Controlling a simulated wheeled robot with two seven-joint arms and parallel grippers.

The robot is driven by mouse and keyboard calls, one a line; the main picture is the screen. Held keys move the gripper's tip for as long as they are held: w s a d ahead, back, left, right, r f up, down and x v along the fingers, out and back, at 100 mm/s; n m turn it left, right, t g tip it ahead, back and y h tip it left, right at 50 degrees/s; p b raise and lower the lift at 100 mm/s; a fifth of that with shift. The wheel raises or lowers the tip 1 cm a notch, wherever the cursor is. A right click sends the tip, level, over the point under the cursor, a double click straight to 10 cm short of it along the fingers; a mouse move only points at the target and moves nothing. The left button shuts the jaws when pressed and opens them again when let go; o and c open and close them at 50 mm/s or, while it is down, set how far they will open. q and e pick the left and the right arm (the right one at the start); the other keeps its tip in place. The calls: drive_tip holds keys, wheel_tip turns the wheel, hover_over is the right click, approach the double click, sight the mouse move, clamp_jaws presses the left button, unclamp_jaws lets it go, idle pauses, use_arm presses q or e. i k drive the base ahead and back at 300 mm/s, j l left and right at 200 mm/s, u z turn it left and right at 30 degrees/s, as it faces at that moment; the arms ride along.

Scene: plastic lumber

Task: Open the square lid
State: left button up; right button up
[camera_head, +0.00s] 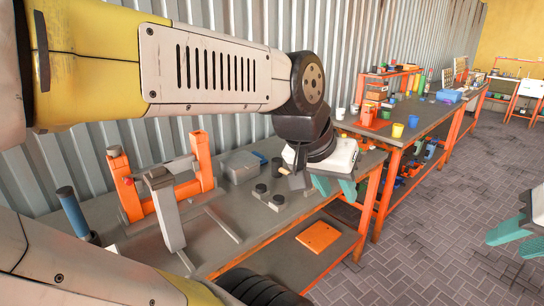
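A grey-blue box with rounded corners (242,167) stands on the grey workbench (105,217), behind a small plate. It is the only boxy, lid-like thing I make out there; I cannot tell where a lid edge runs. My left gripper (335,189), white with teal fingers, hangs over the bench's right end, to the right of the box and apart from it. Its fingers are spread and nothing shows between them. My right gripper (510,240) is at the right edge, partly cut off, over the floor. Its teal fingers are apart and empty.
Orange upright frames (201,160) and a grey post (168,220) stand left of the box. A plate with black knobs (278,199) lies in front of it. An orange panel (317,236) lies on the lower shelf. A second cluttered bench (415,118) stands behind, right.

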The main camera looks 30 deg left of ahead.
sight(236, 161)
drive_tip(key=i+u, duration=0.15)
drive_tip(key=u, duration=0.2)
drive_tip(key=i+u, duration=0.15)
drive_tip(key=u, duration=0.2)
drive_tip(key=i+l+u, duration=0.1)
drive_tip(key=u, duration=0.25)
drive_tip(key=i+u, duration=0.25)
drive_tip(key=u, duration=0.25)
drive_tip(key=i+u, duration=0.2)
drive_tip(key=u, duration=0.3)
drive_tip(key=i+l+u, duration=0.2)
drive_tip(key=u, duration=0.3)
